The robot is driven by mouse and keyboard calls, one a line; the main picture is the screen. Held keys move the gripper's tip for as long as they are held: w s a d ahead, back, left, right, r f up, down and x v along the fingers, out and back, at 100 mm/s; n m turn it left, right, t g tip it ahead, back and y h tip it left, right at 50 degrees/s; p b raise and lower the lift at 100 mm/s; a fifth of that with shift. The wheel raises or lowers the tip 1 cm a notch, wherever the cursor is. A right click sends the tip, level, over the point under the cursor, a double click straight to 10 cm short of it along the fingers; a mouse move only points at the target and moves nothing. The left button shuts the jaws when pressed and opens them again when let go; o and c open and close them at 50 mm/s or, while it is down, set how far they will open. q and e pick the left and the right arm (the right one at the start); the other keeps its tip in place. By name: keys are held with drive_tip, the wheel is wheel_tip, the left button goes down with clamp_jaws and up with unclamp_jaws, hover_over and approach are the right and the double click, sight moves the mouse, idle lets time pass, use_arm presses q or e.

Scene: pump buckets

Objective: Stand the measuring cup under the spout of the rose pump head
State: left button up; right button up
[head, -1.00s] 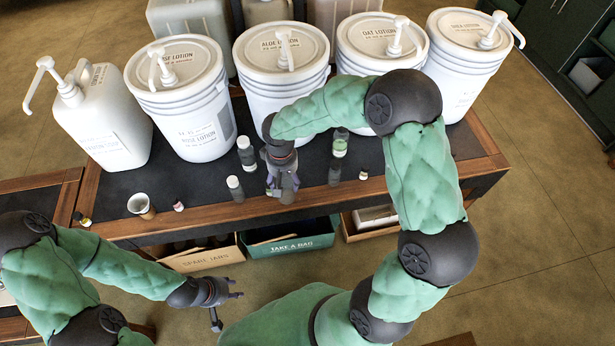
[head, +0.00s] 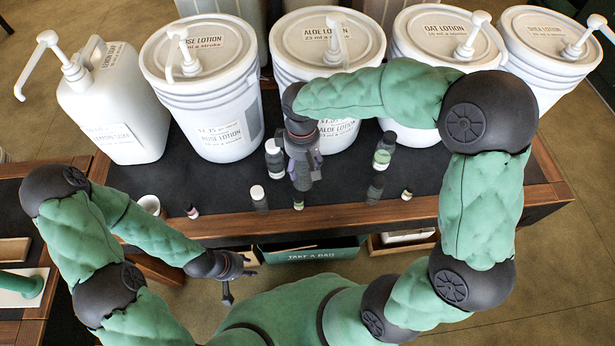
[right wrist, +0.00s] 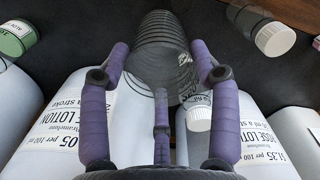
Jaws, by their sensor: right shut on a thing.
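The rose pump head (head: 181,52) is white and stands on the Rose Lotion bucket (head: 205,105), its spout pointing toward the near side. My right gripper (head: 305,180) is in front of the Aloe Lotion bucket (head: 325,50), to the right of the rose spout. In the right wrist view its purple fingers (right wrist: 162,58) are shut around the clear measuring cup (right wrist: 165,35), which has dark ring lines. The cup cannot be made out clearly in the head view. My left gripper (head: 238,272) is empty with fingers spread, off the table's near edge.
The dark tabletop (head: 225,180) in front of the rose bucket is mostly clear.

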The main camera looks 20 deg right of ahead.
wheel_tip(320, 180, down, 2)
drive_tip(key=shift+w, duration=0.1)
drive_tip(key=shift+f+b, duration=1.05)
drive_tip(key=shift+f, duration=1.1)
drive_tip(key=shift+f, duration=0.2)
drive_tip(key=o, duration=1)
